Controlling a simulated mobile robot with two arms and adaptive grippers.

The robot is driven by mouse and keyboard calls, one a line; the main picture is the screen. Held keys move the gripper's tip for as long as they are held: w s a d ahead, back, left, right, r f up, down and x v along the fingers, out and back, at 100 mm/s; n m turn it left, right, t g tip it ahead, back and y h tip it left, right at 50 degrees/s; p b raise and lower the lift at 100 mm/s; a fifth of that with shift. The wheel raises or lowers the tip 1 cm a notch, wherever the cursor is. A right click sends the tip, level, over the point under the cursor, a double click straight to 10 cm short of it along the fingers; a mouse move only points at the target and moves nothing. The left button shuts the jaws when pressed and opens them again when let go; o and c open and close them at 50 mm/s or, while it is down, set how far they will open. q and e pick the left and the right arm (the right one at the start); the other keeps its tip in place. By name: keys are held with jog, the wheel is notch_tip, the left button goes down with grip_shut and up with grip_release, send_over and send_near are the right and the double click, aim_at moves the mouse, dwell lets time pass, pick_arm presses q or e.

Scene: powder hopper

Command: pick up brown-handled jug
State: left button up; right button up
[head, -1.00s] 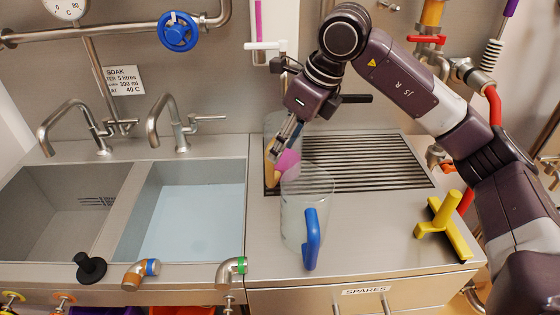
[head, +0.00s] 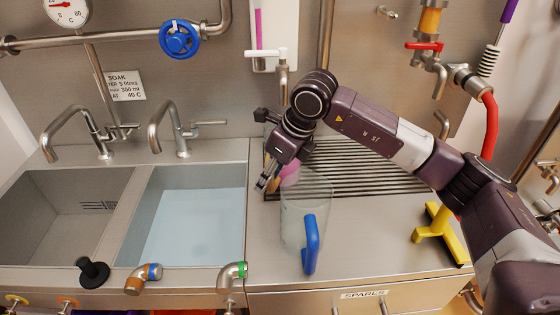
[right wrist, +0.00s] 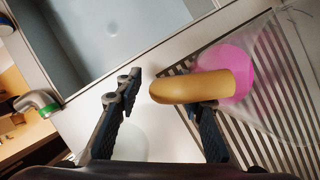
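The brown-handled jug is clear, with a pink patch (head: 289,175) showing behind my right gripper in the head view; the arm hides most of it. In the right wrist view its tan-brown handle (right wrist: 190,87) lies just beyond the fingertips, partly over the right finger, with the pink patch (right wrist: 236,72) behind it. My right gripper (head: 267,182) points down beside the jug. Its fingers (right wrist: 170,90) are spread, and the handle's end reaches into the gap. I cannot tell whether they touch. My left gripper is out of view.
A clear jug with a blue handle (head: 310,243) stands close in front of my right gripper. A sink basin (head: 195,215) with water is to the left. A yellow T-shaped tool (head: 440,232) is at the right. The slatted drainer (head: 375,170) is largely clear.

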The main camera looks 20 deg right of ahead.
grip_shut()
jog(key=shift+r, duration=0.25)
dwell(0.4)
